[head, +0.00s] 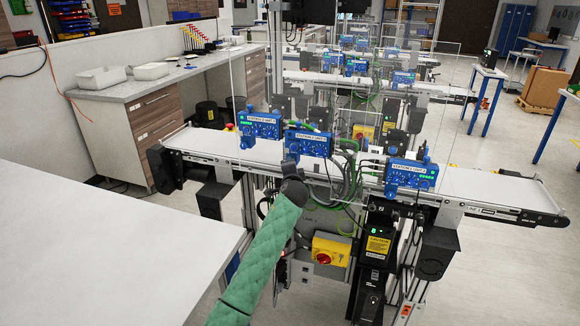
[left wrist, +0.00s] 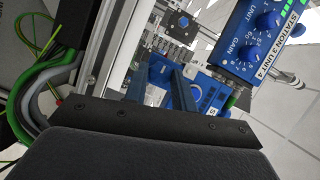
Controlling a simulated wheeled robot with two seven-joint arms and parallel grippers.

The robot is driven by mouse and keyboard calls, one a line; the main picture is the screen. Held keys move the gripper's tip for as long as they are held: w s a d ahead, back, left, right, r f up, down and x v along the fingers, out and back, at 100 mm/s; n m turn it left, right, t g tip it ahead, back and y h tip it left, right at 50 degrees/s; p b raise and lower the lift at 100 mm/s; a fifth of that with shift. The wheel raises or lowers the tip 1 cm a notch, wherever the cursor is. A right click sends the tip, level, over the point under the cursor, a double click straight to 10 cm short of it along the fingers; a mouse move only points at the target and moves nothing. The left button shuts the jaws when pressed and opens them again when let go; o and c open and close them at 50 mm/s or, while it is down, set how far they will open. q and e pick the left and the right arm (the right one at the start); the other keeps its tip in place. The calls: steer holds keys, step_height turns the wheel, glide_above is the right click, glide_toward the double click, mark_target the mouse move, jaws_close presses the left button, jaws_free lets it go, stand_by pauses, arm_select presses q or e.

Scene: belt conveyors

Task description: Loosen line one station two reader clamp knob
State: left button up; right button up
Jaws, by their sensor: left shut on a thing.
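The station two reader (head: 308,142) is the middle of the blue reader units on the nearest conveyor. My left arm, in a green sleeve, reaches up to it. My left gripper (head: 291,168) is at the reader's lower left. In the left wrist view the dark fingers of my left gripper (left wrist: 160,78) are against a blue unit (left wrist: 205,92). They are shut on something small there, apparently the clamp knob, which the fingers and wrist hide. My right gripper is not in view.
The station three reader (head: 410,175) stands to the right on the same belt and also shows in the left wrist view (left wrist: 262,40). Another blue reader (head: 260,125) stands to the left. Green cables (head: 345,165) hang close by. A white table (head: 90,245) fills the lower left.

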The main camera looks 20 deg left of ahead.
arm_select(q)
steer(key=shift+r+n+g+h+p, duration=0.2)
steer(key=shift+n+g+h+p, duration=0.15)
steer(key=shift+n, duration=0.65)
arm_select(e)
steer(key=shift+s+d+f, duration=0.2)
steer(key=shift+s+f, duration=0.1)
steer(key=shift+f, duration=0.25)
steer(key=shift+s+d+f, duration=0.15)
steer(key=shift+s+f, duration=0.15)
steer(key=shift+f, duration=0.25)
arm_select(q)
steer(key=o, duration=1)
steer(key=b+v, duration=0.3)
steer(key=v, duration=0.4)
steer(key=shift+s+d, duration=0.1)
steer(key=shift+s, duration=0.2)
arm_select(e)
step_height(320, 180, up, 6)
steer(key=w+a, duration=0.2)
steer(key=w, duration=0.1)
